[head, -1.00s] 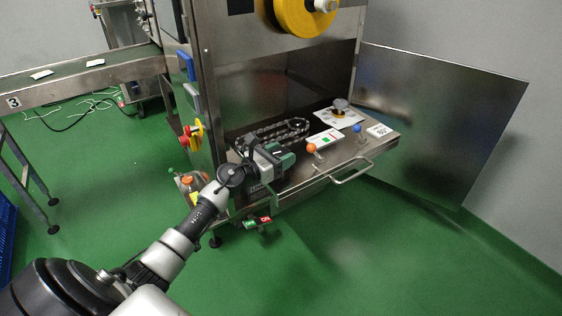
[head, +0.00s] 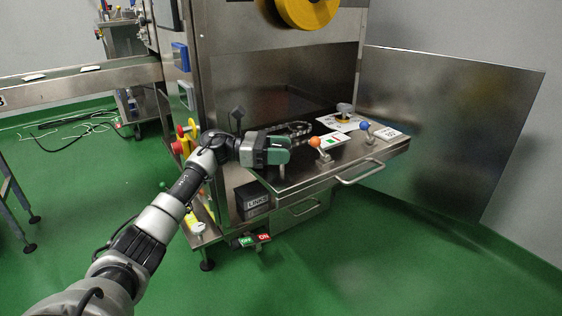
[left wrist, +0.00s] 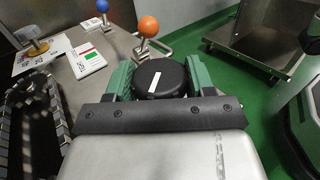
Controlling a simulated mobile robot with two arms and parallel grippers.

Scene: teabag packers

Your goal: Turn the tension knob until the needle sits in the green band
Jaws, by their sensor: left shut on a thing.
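My left gripper (head: 284,150) is at the left part of the steel shelf in the head view. In the left wrist view its two green fingers are shut on the sides of a round black knob (left wrist: 160,84) with a white line on top. The line points away from the wrist, tilted slightly right. A white gauge plate (left wrist: 88,60) with green and red marks lies beyond the knob to the left; it also shows in the head view (head: 332,140). The needle is too small to read. In the head view the gripper hides the knob. My right gripper is not in view.
An orange-balled lever (head: 315,143) and a blue-balled lever (head: 364,126) stand near the shelf's front edge. A grey-topped knob (head: 345,108) stands behind. A chain (left wrist: 35,115) lies left of the knob. A box marked LINKS (head: 252,200) is below my gripper. A handle (head: 360,174) juts out in front.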

